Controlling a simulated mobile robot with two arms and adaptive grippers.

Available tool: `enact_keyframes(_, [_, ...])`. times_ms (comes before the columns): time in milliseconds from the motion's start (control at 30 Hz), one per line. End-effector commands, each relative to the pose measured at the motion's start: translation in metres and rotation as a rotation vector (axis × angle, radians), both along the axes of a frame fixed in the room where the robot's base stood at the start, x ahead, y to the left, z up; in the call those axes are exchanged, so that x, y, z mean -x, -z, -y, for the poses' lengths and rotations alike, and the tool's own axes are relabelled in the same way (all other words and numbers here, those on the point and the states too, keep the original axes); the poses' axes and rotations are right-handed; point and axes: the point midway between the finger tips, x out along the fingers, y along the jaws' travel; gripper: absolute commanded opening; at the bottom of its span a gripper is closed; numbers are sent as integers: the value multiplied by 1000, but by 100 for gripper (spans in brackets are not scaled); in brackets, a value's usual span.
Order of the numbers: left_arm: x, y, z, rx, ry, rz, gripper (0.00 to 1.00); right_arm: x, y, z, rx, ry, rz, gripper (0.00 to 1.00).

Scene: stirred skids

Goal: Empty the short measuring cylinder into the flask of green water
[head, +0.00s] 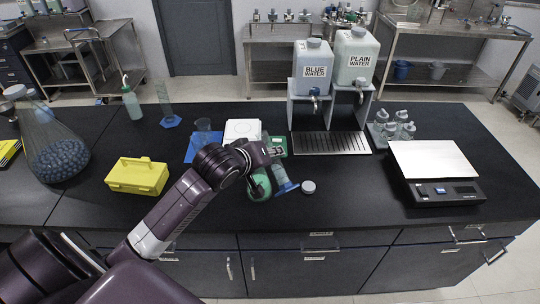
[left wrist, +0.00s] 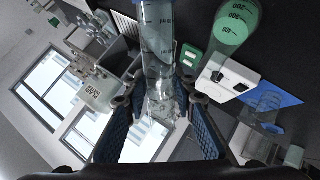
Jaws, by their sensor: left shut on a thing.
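My left gripper (head: 276,153) is shut on the short measuring cylinder (head: 283,178), a clear tube with a blue base. The cylinder is tilted, its base toward the front right in the head view. In the left wrist view the clear graduated tube (left wrist: 160,40) lies between the blue-padded fingers (left wrist: 157,95); how much liquid it holds is unclear. The flask of green water (head: 260,187) is just left of the cylinder, partly hidden by my arm. It also shows in the left wrist view (left wrist: 233,28) with its scale marks. My right gripper is not in view.
A white cap (head: 308,187) lies right of the cylinder. A white device (head: 242,128) and a blue mat (head: 190,155) with a beaker (head: 203,128) are behind. A yellow box (head: 137,176) stands left, a balance (head: 435,165) right. The front right bench is clear.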

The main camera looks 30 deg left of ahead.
Motion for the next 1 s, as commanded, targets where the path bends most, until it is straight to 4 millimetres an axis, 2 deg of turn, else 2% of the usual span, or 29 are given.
enact_keyframes(1000, [0, 9, 1, 101, -2, -53, 0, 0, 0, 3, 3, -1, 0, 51])
